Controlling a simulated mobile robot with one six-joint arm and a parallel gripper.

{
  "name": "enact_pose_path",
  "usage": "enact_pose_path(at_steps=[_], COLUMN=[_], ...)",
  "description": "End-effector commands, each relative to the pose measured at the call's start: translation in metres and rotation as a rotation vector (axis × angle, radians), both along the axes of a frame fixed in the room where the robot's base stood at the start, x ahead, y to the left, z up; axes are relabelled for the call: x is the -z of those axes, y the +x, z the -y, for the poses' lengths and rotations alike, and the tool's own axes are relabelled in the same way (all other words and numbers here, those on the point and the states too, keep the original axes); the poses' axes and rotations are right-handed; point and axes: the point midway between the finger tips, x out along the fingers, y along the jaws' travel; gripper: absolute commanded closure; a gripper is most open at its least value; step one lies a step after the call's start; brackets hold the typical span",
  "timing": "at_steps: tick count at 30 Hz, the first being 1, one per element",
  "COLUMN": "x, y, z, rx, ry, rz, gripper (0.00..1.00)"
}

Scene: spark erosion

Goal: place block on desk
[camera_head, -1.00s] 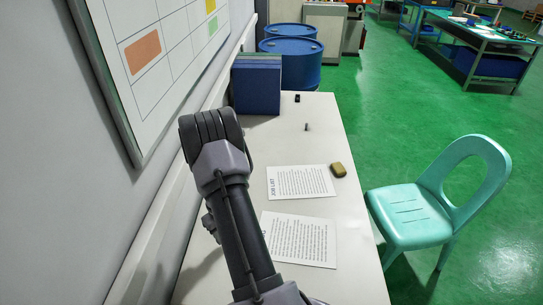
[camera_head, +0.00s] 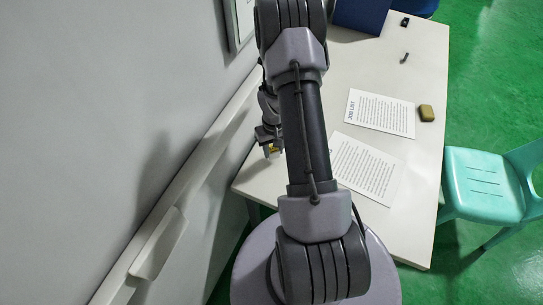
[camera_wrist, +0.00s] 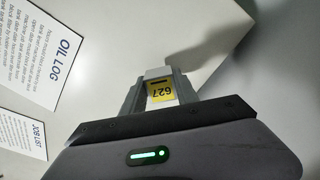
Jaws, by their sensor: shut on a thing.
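My gripper (camera_wrist: 158,92) is shut on a small block (camera_wrist: 160,90) with a yellow label reading 627 and a pale grey end. In the head view my gripper (camera_head: 270,150) shows left of my arm, over the near left corner of the white desk (camera_head: 255,180). Only a small yellowish bit of the block (camera_head: 274,150) shows there. In the wrist view the bare desk top (camera_wrist: 85,95) lies beyond the block, with a shadow beside it. I cannot tell whether the block touches the desk.
A Job List sheet (camera_head: 380,113) and another printed sheet (camera_head: 368,168) lie on the desk. A tan sponge-like piece (camera_head: 426,113) is at the right edge. A blue box (camera_head: 360,14) stands at the back. A teal chair (camera_head: 485,185) stands right; the wall is left.

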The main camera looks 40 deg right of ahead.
Motion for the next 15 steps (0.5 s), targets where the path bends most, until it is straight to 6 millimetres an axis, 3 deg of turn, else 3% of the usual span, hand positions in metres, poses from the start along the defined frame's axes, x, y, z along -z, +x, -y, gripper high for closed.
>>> enact_pose_path(at_steps=[2,7,15], x=[0.002,0.038,0.038], y=[0.004,0.003,0.003], z=[-0.011,-0.011,-0.010], rx=[-0.004,0.000,0.000], ry=[0.000,0.000,-0.001], rz=[0.001,-0.001,0.001], gripper=[1.00,1.00,1.00])
